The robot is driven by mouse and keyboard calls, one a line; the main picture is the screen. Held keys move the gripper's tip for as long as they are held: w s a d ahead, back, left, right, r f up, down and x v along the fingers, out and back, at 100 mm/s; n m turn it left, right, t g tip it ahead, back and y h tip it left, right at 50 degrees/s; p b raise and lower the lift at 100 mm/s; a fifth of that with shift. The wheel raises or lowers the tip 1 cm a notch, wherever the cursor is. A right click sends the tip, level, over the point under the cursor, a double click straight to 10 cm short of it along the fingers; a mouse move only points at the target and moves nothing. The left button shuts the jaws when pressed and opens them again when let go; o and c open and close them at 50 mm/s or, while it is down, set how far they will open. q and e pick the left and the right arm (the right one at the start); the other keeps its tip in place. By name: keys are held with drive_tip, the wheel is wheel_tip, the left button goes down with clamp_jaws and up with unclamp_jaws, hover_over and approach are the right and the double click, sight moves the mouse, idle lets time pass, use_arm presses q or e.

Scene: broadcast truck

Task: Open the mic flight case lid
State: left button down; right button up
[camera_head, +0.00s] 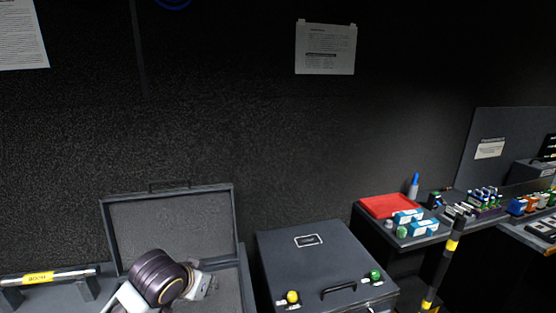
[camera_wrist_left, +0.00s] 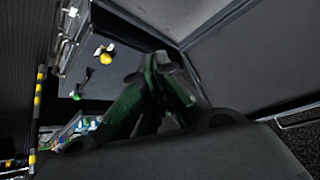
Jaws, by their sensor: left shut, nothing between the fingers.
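A dark flight case with its lid (camera_head: 170,228) raised upright stands at the left in the head view. The lid has a handle on its top edge and a grey lining. A second case (camera_head: 320,255) with its lid closed stands to its right. It has a label, a front handle, a yellow knob and a green knob. I cannot read which one is the mic case. My left gripper (camera_head: 204,284) is in front of the raised lid, over the open case, and appears apart from the lid. In the left wrist view the fingers (camera_wrist_left: 160,68) are shut and empty. My right gripper is not in view.
A red tray (camera_head: 385,206), blue-and-white boxes (camera_head: 408,217) and a blue bottle (camera_head: 413,187) are on a side table at right. A black-and-yellow pole (camera_head: 446,262) stands before it. A yellow-labelled bar (camera_head: 42,277) rests on supports at far left.

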use_arm(q)
drive_tip(key=s+a+f+n+g+y, duration=0.1)
drive_tip(key=s+a+f+g, duration=0.25)
drive_tip(key=s+f, duration=1.55)
drive_tip(key=s+f+g, duration=0.1)
drive_tip(key=s+f, duration=0.1)
drive_tip(key=f, duration=1.4)
drive_tip(key=s+f+g, duration=0.1)
drive_tip(key=s+f, duration=0.1)
drive_tip(key=f, duration=1.4)
drive_tip(key=s+a+f, duration=0.2)
drive_tip(key=s+f, duration=0.7)
drive_tip(key=s, duration=0.1)
drive_tip(key=s+a+f, duration=0.2)
drive_tip(key=s+f, duration=0.8)
drive_tip(key=s, duration=0.1)
drive_tip(key=shift+s+f+g, duration=0.25)
drive_tip(key=shift+f+g, duration=0.05)
drive_tip(key=shift+g, duration=0.05)
drive_tip(key=shift+w, duration=0.1)
